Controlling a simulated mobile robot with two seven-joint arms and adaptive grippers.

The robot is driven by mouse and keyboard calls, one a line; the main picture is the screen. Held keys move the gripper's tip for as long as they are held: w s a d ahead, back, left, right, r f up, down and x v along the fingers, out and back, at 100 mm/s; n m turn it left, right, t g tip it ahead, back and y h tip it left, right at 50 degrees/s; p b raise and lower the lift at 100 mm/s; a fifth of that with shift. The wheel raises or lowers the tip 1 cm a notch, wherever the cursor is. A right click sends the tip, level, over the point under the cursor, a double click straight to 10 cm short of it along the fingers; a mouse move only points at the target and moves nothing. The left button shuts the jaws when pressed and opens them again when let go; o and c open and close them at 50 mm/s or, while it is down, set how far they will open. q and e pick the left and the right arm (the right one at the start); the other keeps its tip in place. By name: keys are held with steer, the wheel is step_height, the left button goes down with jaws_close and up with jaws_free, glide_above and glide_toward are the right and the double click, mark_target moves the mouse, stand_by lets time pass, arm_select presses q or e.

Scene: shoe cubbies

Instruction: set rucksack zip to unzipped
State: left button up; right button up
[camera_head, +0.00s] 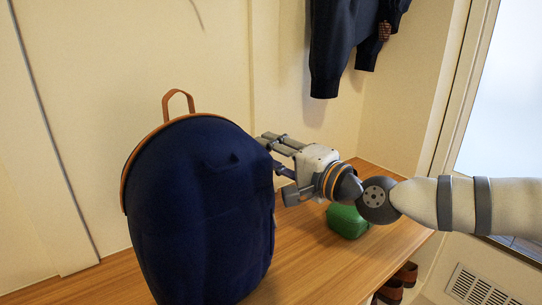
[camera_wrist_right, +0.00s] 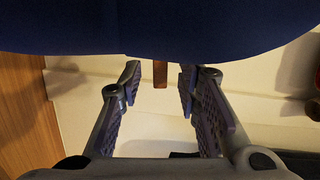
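A navy rucksack (camera_head: 200,215) stands upright on a wooden bench, with a tan loop handle (camera_head: 178,103) on top and a tan edge along its upper left. My right gripper (camera_head: 268,141) reaches in from the right to the rucksack's upper right side. In the right wrist view the rucksack (camera_wrist_right: 160,25) fills the top. A short brown tab (camera_wrist_right: 160,74) hangs from its edge between the spread fingers of my right gripper (camera_wrist_right: 159,82), with gaps on both sides. I cannot tell whether this tab is the zip pull, or how far the zip is open. My left gripper is out of view.
The bench (camera_head: 325,265) has free room to the right of the rucksack. A green object (camera_head: 347,221) lies there below my right wrist. Dark clothing (camera_head: 345,45) hangs above, and brown shoes (camera_head: 397,283) sit below the bench. A wall stands close behind.

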jaws_close()
steer(key=shift+r, duration=0.15)
